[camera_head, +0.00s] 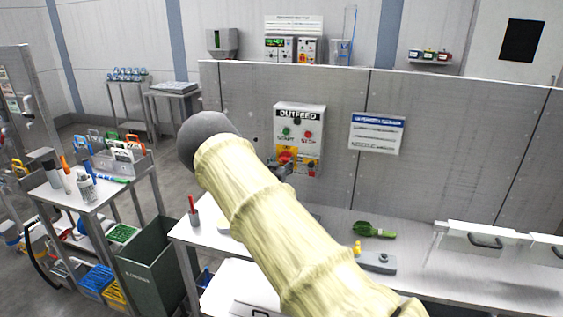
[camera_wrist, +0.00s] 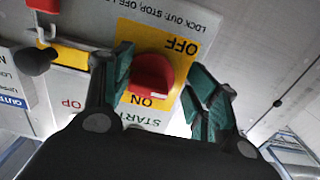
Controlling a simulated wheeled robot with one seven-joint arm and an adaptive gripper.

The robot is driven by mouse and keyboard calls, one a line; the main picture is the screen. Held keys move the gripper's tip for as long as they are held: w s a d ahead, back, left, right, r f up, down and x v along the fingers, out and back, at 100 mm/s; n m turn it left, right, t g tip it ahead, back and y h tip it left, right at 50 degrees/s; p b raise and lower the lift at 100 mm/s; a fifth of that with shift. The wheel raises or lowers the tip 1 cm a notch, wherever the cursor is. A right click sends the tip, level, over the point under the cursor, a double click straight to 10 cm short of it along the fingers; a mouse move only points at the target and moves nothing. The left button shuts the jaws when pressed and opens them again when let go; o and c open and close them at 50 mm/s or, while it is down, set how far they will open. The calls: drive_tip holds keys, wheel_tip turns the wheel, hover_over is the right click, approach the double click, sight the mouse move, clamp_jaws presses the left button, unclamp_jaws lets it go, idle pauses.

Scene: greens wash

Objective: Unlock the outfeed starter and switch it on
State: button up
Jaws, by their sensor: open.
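The grey OUTFEED starter box (camera_head: 314,122) is mounted on the metal wall panel. Its red rotary knob (camera_wrist: 152,76) sits on a yellow plate (camera_wrist: 186,66) marked OFF and ON; the wrist view shows it upside down. My gripper (camera_wrist: 160,62) is open, with one green-padded finger on each side of the knob; I cannot tell whether they touch it. In the head view my gripper (camera_head: 281,168) is small and partly hidden by my sleeved arm. A dark red object (camera_wrist: 42,5), possibly a padlock, shows beside a metal loop, apart from the knob.
A notice (camera_head: 376,134) is fixed right of the box. A black ball-shaped part (camera_wrist: 30,61) stands out near my left finger in the wrist view.

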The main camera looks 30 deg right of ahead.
drive_tip(key=shift+d+r, duration=0.15)
drive_tip(key=shift+s+r, duration=0.15)
drive_tip(key=shift+s, duration=0.1)
drive_tip(key=shift+s+r, duration=0.6)
drive_tip(key=shift+s, duration=0.05)
drive_tip(key=c, duration=0.6)
drive_tip(key=shift+w+f, duration=0.35)
drive_tip(key=c, duration=0.4)
drive_tip(key=shift+s, duration=0.1)
